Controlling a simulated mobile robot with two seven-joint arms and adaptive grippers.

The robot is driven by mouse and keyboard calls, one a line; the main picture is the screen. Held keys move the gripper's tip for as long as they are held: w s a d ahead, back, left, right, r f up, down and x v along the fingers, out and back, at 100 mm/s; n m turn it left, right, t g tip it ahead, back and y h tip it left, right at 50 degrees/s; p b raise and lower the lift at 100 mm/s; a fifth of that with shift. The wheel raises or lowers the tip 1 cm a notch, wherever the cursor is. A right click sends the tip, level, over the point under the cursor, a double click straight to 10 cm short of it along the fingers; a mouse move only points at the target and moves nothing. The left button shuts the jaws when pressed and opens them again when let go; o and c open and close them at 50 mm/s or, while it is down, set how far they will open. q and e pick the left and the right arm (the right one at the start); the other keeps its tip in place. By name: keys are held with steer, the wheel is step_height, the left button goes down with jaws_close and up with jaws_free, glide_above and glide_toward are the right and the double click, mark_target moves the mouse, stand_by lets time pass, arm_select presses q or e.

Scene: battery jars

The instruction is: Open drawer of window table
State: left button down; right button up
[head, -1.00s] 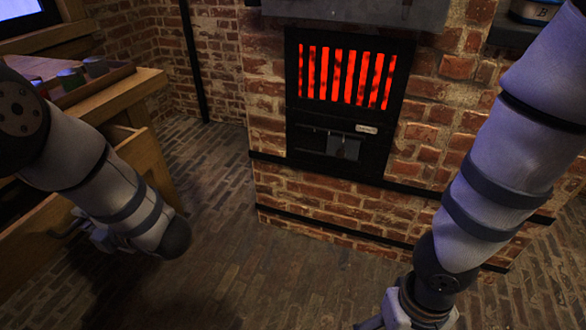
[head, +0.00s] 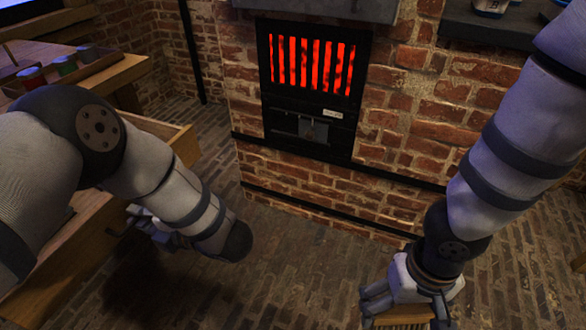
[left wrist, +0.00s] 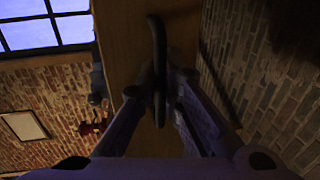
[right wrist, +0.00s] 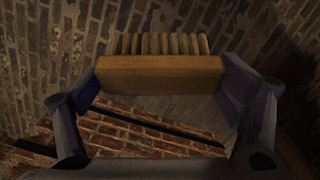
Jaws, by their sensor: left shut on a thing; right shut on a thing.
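The window table (head: 125,72) is at the left in the head view. Its wooden drawer (head: 187,147) stands pulled out from under the top, partly hidden by my left arm. My left gripper (head: 135,220) is at the drawer's front, shut on the dark bar handle (head: 117,232). The handle (left wrist: 158,60) also shows between the fingers in the left wrist view, in front of the wooden drawer front (left wrist: 125,45). My right gripper (head: 405,300) is low at the right, shut on a wooden block with several slats (right wrist: 160,76), away from the table.
A tray (head: 105,65) with several coloured jars is on the tabletop. A brick furnace (head: 310,180) with a glowing red grate (head: 312,65) stands ahead. A dark shelf (head: 480,32) is at the upper right. Brick floor (head: 290,270) is clear between my arms.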

arm_select(q)
steer(key=shift+s+d, duration=0.3)
steer(key=shift+d, duration=0.35)
steer(key=c, duration=2)
jaws_free()
steer(key=v, duration=1.2)
